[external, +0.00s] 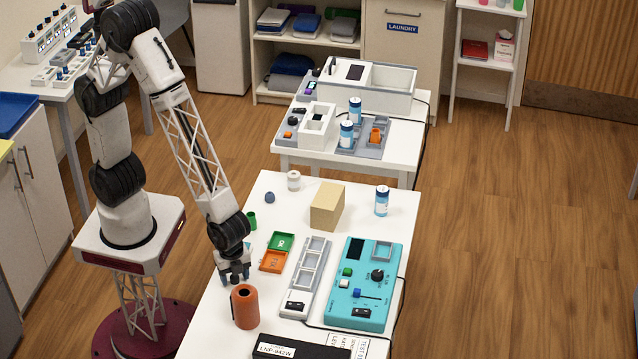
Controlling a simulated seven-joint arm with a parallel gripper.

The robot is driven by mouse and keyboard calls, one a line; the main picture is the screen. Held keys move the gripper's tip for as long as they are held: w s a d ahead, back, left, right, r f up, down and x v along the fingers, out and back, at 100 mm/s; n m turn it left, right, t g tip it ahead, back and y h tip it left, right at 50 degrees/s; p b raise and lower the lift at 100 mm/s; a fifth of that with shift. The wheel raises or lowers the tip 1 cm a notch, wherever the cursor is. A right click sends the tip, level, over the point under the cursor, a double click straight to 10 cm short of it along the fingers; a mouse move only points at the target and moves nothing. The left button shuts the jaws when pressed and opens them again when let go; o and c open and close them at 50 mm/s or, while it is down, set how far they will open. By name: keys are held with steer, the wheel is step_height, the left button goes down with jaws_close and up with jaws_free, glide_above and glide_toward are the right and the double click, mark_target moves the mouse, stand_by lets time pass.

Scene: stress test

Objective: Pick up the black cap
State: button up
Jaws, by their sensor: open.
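No object is plainly a black cap. A small dark, bluish rounded piece (270,197) stands on the white table near its back left; it is too small to tell whether it is a cap. My gripper (234,281) points down over the table's left side, with its fingers apart and nothing seen between them. It is nearer the camera than the dark piece and just behind an orange-brown cylinder (245,311) with a dark open top. I cannot tell whether the fingers touch the cylinder.
A green cup (251,221), green tray (281,241), orange tray (273,261), cardboard box (326,208), white roll (293,180) and bottle (382,202) share the table. A grey slotted panel (313,257), teal control box (345,282) and black labelled case (300,347) fill its right and front.

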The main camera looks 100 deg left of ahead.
steer(key=c, duration=1)
steer(key=shift+r, duration=0.1)
steer(key=shift+r, duration=1.1)
steer(key=shift+s+a+r, duration=0.2)
steer(key=shift+s+r, duration=0.25)
steer(key=shift+r, duration=0.2)
steer(key=s+a+r, duration=0.1)
steer(key=s+a, duration=0.5)
steer(key=s, duration=0.7)
steer(key=shift+s+a+r, duration=0.2)
steer(key=shift+s, duration=0.1)
